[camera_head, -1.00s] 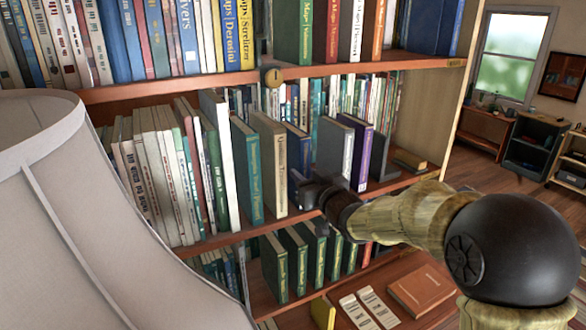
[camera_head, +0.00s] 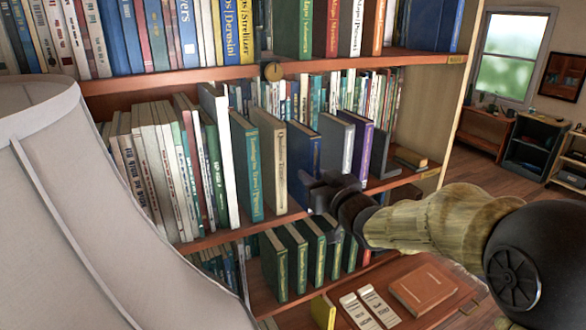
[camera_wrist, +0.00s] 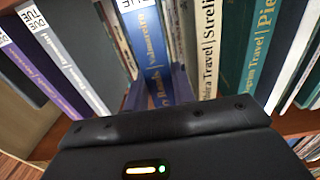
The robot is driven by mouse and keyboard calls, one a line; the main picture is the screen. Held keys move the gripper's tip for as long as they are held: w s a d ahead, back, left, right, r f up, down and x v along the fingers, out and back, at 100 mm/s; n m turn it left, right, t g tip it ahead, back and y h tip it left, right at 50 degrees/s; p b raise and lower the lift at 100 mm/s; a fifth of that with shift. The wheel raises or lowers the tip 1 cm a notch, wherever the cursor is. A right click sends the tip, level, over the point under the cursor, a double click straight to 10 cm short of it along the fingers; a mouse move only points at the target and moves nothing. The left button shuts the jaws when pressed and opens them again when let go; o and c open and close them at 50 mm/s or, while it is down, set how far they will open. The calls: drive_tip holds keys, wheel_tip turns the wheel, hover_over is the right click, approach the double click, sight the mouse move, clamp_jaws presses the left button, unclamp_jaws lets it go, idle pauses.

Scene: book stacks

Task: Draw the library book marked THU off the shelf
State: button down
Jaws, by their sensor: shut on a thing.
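The blue book (camera_head: 305,152) stands upright on the middle shelf (camera_head: 228,232) between a cream book (camera_head: 270,155) and a grey book (camera_head: 336,145). In the wrist view the blue book (camera_wrist: 152,50) has a white label at the top edge; "DUE" shows but its day is cut off. My gripper (camera_head: 322,186) is at its lower spine, and the wrist view shows the dark fingers (camera_wrist: 156,85) on both sides of it, shut on it. In the wrist view the grey book (camera_wrist: 72,50) and the purple book (camera_wrist: 40,75) carry labels reading DUE TUE.
A teal book (camera_head: 247,165) stands left of the cream one. A purple book (camera_head: 363,145) and a dark bookend (camera_head: 380,155) stand right of the grey one. A large lampshade (camera_head: 90,200) fills the left foreground. Green books (camera_head: 290,250) stand below. The floor at right (camera_head: 475,170) is clear.

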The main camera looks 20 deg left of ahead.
drive_tip(key=b+v, duration=0.1)
drive_tip(key=v, duration=1.2)
